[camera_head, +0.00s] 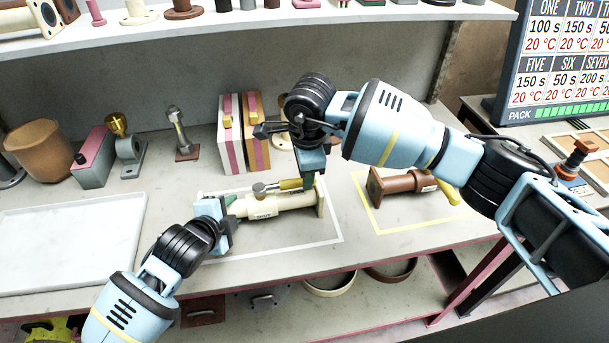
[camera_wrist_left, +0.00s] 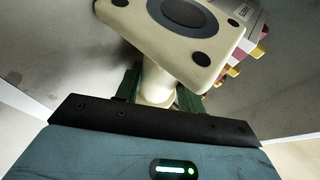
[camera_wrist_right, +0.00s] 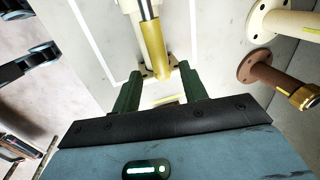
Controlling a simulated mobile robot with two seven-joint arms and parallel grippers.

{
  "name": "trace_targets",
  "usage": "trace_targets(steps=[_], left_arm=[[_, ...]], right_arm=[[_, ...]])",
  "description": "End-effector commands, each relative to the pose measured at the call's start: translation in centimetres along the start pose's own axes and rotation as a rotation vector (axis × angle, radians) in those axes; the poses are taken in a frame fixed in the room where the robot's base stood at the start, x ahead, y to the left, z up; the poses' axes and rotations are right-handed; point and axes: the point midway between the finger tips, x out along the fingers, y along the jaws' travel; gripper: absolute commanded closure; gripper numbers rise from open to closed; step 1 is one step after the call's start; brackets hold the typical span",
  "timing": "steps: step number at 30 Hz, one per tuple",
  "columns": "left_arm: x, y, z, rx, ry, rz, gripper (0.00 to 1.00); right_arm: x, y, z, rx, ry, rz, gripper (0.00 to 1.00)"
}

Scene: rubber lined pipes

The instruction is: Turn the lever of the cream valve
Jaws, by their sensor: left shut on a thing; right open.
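The cream valve (camera_head: 270,206) lies on the bench inside a white outline, with its square flange at the right end. Its lever, with a yellow sleeve (camera_head: 291,184) and a metal part, lies along the top of the body. My left gripper (camera_head: 232,207) is shut on the valve's left end; in the left wrist view its green fingers are around the cream neck (camera_wrist_left: 158,86) behind a flange (camera_wrist_left: 178,50). My right gripper (camera_head: 311,181) is open near the sleeve's right end. In the right wrist view the sleeve (camera_wrist_right: 153,48) points toward the gap between the open fingers (camera_wrist_right: 160,88).
A brown valve (camera_head: 403,183) lies in a yellow outline to the right. A white tray (camera_head: 70,243) is at the left. Pink and orange blocks (camera_head: 231,135), a bolt on a base (camera_head: 182,135) and a brown pot (camera_head: 40,150) stand behind. A shelf (camera_head: 200,22) hangs above.

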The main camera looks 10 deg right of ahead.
Motion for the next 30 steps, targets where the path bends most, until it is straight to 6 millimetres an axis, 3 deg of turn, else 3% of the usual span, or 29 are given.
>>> trace_targets(steps=[6,17,27,30], left_arm=[[-0.1,-0.3,-0.1,0.000,0.002,-0.006,1.00],[-0.1,-0.3,-0.1,0.000,0.002,-0.006,1.00],[-0.1,-0.3,-0.1,0.000,0.002,-0.006,1.00],[-0.1,-0.3,-0.1,0.000,0.002,-0.006,1.00]], right_arm=[[2.2,0.0,0.0,0.001,0.001,0.000,0.57],[2.7,0.0,0.0,0.000,0.000,-0.001,0.57],[2.7,0.0,0.0,0.000,0.000,-0.001,0.99],[2.7,0.0,0.0,0.000,0.000,-0.001,1.00]])
